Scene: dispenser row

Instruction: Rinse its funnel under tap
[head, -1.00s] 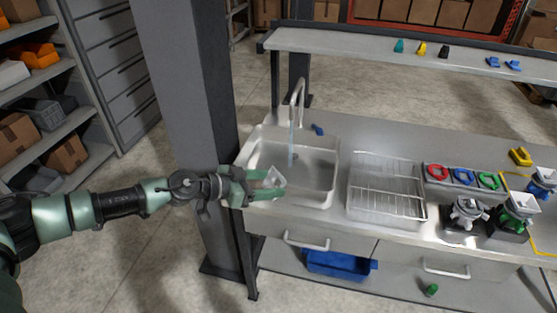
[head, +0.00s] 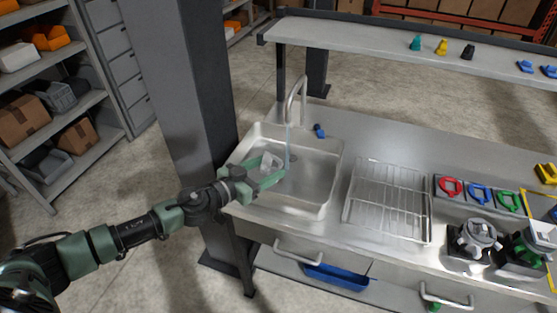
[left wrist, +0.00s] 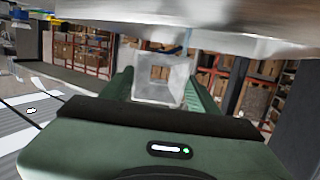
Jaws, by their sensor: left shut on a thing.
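My left gripper (head: 273,177) is over the left part of the sink (head: 326,182), shut on a pale, see-through funnel (head: 269,161). In the left wrist view the funnel (left wrist: 158,78) sits between the two green fingers (left wrist: 164,88) and shows a square opening. The tap (head: 297,92) arches over the back of the sink. A thin stream of water (head: 288,143) falls from it, close to the funnel and fingertips. I cannot tell whether the water touches the funnel. My right gripper is out of view.
A wire drying rack (head: 388,198) stands right of the sink. Red, blue and green rings (head: 480,194) lie in a tray farther right, behind dispensers (head: 475,240). A grey post (head: 180,90) stands close left of the sink. A small blue object (head: 319,130) lies behind the sink.

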